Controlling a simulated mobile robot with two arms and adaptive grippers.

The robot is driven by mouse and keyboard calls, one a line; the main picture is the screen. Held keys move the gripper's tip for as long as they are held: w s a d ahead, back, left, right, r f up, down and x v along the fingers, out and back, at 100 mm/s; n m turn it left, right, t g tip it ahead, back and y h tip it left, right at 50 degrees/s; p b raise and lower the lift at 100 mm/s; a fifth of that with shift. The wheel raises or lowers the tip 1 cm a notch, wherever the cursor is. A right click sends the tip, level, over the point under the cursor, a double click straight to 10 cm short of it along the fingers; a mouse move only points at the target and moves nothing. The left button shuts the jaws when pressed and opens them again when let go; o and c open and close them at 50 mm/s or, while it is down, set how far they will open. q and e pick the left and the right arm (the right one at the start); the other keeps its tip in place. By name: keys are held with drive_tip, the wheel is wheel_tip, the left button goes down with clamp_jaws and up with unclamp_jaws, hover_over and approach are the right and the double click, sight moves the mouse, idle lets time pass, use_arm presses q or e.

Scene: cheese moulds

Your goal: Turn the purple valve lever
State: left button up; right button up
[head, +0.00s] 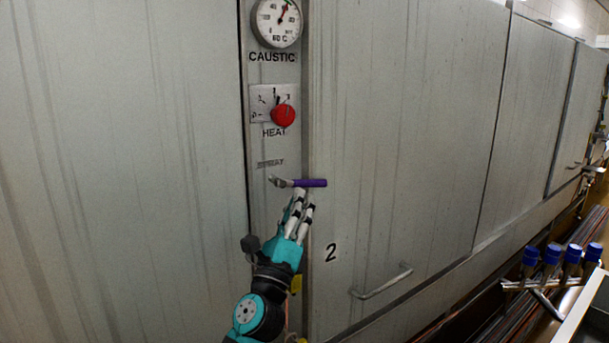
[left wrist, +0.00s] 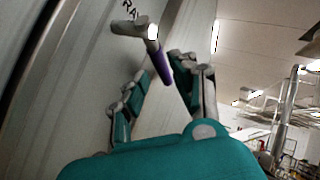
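The valve lever with a purple sleeve (head: 312,183) sticks out to the right, about level, from its metal stem (head: 281,182) on the narrow panel between two grey doors. My left gripper (head: 304,200) is just below the lever, its fingers pointing up at it. In the left wrist view the purple lever (left wrist: 163,66) shows in the gap between the spread fingers of my left gripper (left wrist: 160,72). The fingers look open; I cannot tell whether either one touches the lever. My right gripper is not in view.
Above the lever on the panel are a red knob (head: 283,116) marked HEAT and a round dial (head: 277,22) over the word CAUSTIC. A bar handle (head: 381,284) sits low on the door marked 2. Several blue-capped fittings (head: 552,254) stand at lower right.

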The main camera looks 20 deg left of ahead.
sight(304, 183)
use_arm(q)
drive_tip(key=x, duration=0.4)
drive_tip(key=shift+w+r+p, duration=0.15)
drive_tip(key=shift+w+p, duration=0.05)
drive_tip(key=shift+p, duration=0.1)
drive_tip(key=shift+w+r, duration=0.15)
drive_tip(key=shift+w, duration=0.15)
drive_tip(key=shift+w+r, duration=0.1)
drive_tip(key=shift+w, duration=0.05)
clamp_jaws()
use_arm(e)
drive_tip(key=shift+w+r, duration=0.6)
